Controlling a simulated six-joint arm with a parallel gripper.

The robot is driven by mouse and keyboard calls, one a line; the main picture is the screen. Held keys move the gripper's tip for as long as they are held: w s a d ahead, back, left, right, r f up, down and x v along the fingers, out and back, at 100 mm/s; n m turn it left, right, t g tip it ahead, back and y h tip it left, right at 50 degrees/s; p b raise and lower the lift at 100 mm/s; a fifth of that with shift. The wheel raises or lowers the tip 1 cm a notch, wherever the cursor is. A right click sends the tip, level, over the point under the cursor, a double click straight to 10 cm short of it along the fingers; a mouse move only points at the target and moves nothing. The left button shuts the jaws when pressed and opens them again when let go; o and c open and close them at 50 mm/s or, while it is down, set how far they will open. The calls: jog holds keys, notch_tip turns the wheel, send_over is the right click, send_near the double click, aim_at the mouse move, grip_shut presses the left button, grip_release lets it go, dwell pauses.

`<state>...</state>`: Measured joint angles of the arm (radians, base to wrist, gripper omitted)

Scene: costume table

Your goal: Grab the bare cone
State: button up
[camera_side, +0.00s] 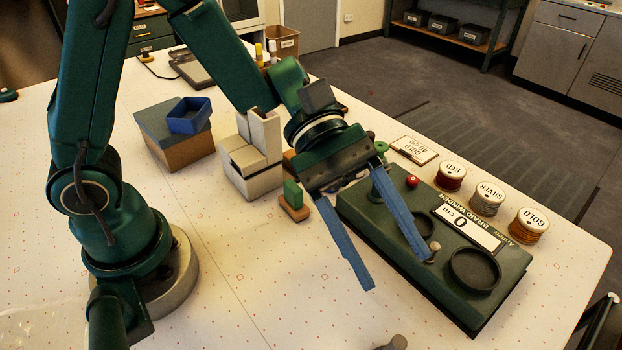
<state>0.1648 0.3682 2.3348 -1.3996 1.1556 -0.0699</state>
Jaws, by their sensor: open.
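My gripper (398,273) is open, with two long blue fingers pointing down toward the viewer. Nothing is between them. The right fingertip is in front of the dark green braid winder (400,255), close to a small pale knob (435,246); I cannot tell whether they touch. The left fingertip is over the bare table left of the winder. A small grey rounded piece (393,342) is cut off by the bottom edge, below the fingers. It may be the bare cone, but too little shows to tell. The winder's display reads 0 cm.
Spools labelled red (450,177), silver (487,199) and gold (527,226) stand behind the winder, beside a gold 40 cm card (413,150). Grey blocks (250,165) and a blue tray (190,115) on a box stand further back.

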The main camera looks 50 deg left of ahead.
aim_at(396, 348)
jog(key=f+n, duration=0.1)
jog(key=f, duration=0.2)
jog(key=d+f+n, duration=0.1)
jog(key=f, duration=0.1)
jog(key=f+n, duration=0.2)
jog(key=f, duration=0.1)
jog(key=shift+s+d+f+g+h, duration=0.25)
jog(key=shift+s+f+g+h, duration=0.05)
jog(key=shift+g+h, duration=0.1)
jog(key=shift+s+d+f, duration=0.15)
jog(key=shift+d, duration=0.05)
jog(key=shift+x, duration=2.35)
grip_shut()
